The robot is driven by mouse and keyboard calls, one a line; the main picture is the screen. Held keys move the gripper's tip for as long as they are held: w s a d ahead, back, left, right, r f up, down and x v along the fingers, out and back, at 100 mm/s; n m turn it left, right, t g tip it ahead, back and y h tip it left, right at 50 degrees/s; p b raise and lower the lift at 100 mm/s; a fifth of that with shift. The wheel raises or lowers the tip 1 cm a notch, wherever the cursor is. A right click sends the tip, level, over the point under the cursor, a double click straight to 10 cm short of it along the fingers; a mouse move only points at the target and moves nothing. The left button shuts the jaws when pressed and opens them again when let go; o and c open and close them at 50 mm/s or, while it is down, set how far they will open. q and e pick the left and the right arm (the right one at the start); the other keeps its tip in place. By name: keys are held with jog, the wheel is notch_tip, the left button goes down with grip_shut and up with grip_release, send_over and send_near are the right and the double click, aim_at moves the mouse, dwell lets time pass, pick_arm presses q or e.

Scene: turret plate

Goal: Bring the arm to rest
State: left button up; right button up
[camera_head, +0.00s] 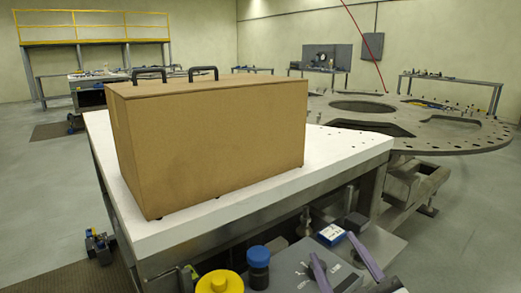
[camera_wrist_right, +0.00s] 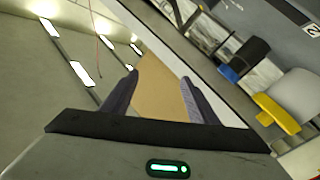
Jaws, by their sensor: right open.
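My right gripper (camera_head: 332,246) is at the bottom of the head view, with its two purple-grey fingers apart and nothing between them. The large brown box (camera_head: 215,135) with two black handles stands upright on the white table (camera_head: 345,145), apart from the gripper. My left gripper is in neither view.
A yellow-topped container (camera_head: 219,282) and a dark jar with a blue lid (camera_head: 258,265) stand left of the gripper. The grey turret plate (camera_head: 470,138) is at the right. Open floor lies left of the table.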

jog(key=s+d+f+m+g+h, duration=0.1)
jog(key=s+d+f+m+g, duration=0.15)
jog(key=s+f+g, duration=0.4)
jog(key=s+d+f+m+g+h, duration=0.1)
jog(key=s+d+f+m+h, duration=0.2)
jog(key=f, duration=0.7)
jog(key=s+d+f+g+y, duration=0.1)
jog(key=s+f+g, duration=0.35)
jog(key=s, duration=0.45)
jog(key=s+d+f+g+y, duration=0.1)
jog(key=s+f+g, duration=0.2)
jog(key=s+f, duration=0.35)
pick_arm(q)
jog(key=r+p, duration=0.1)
jog(key=p, duration=0.1)
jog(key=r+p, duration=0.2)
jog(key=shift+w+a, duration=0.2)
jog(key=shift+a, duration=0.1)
pick_arm(e)
jog(key=w+a+f+t+y, duration=0.2)
jog(key=w+a+f+t, duration=0.1)
jog(key=a+f+t, duration=0.1)
jog(key=shift+a+f+t, duration=0.25)
jog(key=shift+a+t, duration=0.45)
jog(key=shift+a, duration=0.35)
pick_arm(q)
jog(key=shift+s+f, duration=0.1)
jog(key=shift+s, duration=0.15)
